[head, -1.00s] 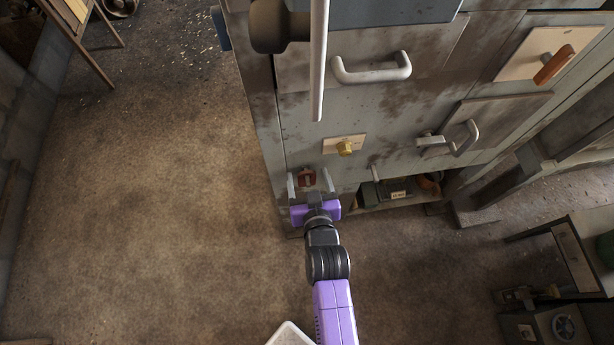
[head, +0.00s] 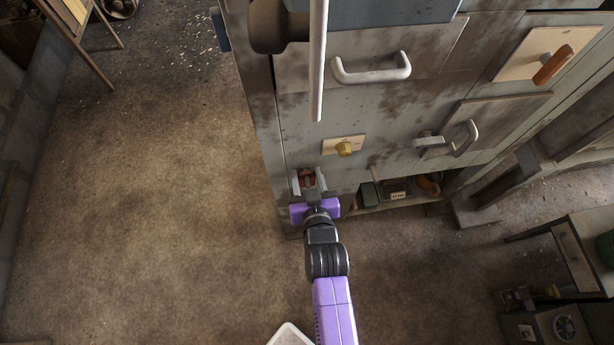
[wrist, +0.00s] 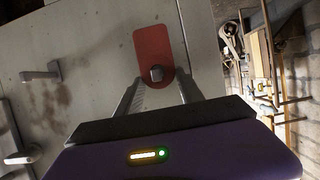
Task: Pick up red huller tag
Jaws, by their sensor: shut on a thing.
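The red huller tag (wrist: 153,48) is a flat red plate with a rounded lower end, lying against the grey machine panel in the wrist view. A small grey peg (wrist: 156,74) shows at its lower end.
A low shelf opening with boxes (head: 395,192) lies to the right. The floor at left (head: 150,200) is clear.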

